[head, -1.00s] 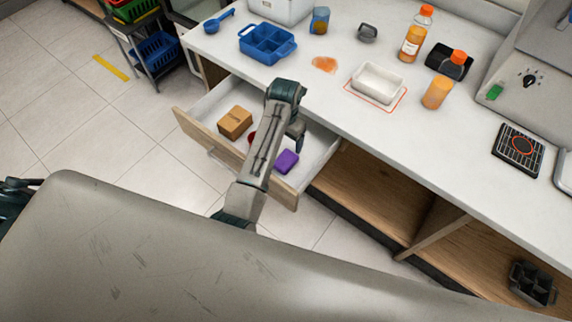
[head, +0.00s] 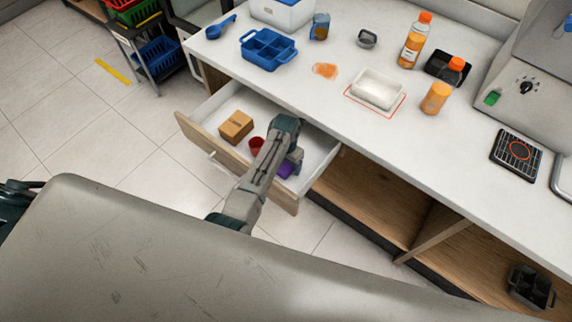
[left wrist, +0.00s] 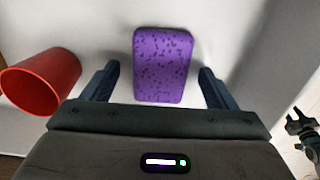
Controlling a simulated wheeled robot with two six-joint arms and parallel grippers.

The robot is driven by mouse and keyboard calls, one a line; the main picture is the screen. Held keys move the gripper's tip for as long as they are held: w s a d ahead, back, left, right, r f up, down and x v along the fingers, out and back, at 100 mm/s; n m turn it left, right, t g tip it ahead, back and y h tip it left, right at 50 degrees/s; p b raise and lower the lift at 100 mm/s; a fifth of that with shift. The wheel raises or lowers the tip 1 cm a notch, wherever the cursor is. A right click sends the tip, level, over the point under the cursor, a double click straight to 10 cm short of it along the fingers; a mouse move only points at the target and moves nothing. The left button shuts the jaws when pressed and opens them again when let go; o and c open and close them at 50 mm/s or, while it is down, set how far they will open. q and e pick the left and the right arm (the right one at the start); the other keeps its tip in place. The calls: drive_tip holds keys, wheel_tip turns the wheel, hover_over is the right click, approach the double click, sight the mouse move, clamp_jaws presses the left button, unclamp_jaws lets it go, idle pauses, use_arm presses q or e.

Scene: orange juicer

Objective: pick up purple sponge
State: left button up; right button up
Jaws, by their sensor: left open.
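The purple sponge (left wrist: 162,65) lies on the white floor of the open drawer (head: 226,107). In the left wrist view it is between the two open fingers of my left gripper (left wrist: 157,85), with a gap on each side. In the head view the sponge (head: 285,171) is partly hidden by my left arm and gripper (head: 292,167), which reach down into the drawer over it. My left gripper is open and empty. My right gripper does not show clearly enough to identify in the head view.
In the drawer, a red cup (left wrist: 42,82) lies left of the gripper, and a cardboard box (head: 236,126) sits further left.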

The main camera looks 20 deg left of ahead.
sight(286, 164)
use_arm(q)
drive_tip(key=shift+f, duration=0.1)
drive_tip(key=shift+c, duration=0.2)
drive_tip(key=c, duration=1)
wheel_tip(286, 164, up, 10)
drive_tip(key=shift+r+b, duration=0.1)
drive_tip(key=shift+b, duration=0.55)
